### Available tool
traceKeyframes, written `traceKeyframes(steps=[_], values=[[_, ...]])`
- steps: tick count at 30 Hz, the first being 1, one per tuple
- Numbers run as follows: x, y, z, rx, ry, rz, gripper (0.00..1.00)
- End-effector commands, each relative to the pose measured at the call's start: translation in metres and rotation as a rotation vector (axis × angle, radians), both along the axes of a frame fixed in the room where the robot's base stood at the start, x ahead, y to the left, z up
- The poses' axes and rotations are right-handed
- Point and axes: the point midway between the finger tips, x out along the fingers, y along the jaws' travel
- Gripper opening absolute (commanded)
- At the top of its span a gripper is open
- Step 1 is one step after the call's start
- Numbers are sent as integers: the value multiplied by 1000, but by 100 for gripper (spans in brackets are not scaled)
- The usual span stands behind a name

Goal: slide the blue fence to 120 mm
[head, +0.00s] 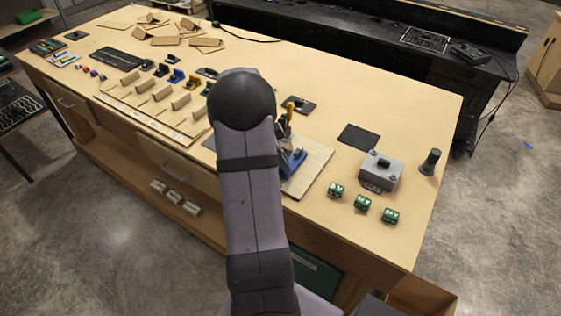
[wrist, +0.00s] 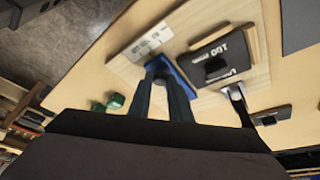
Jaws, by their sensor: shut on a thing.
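The blue fence (head: 296,160) stands on a light wooden board (head: 318,165) near the front of the table, partly hidden by my arm in the head view. In the wrist view the blue fence (wrist: 184,84) shows between and beside the dark fingers of my gripper (wrist: 160,68), which is shut on it. A white printed label strip (wrist: 148,40) lies on the board just beyond the fingertips; its marks are too blurred to read. The fingertips are hidden behind my arm in the head view.
A dark block marked 100 (wrist: 222,52) lies on the board near the fence. Green blocks (head: 362,203) and a grey box (head: 381,170) stand to the right, with a dark upright post (head: 430,161). Wooden dividers (head: 163,92) stand to the left.

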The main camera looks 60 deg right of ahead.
Motion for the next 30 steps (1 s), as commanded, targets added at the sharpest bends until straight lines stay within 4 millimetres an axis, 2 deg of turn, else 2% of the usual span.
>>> traceKeyframes(steps=[4,13,14,15,16,25,30], values=[[-14,0,-3,-1,2,-2,0],[-18,0,0,2,8,-2,0],[-18,0,0,2,8,-2,25],[-18,0,0,2,8,-2,34],[-17,0,0,2,6,-1,36],[-15,0,0,0,3,-1,36],[-12,3,9,-3,0,1,36]])
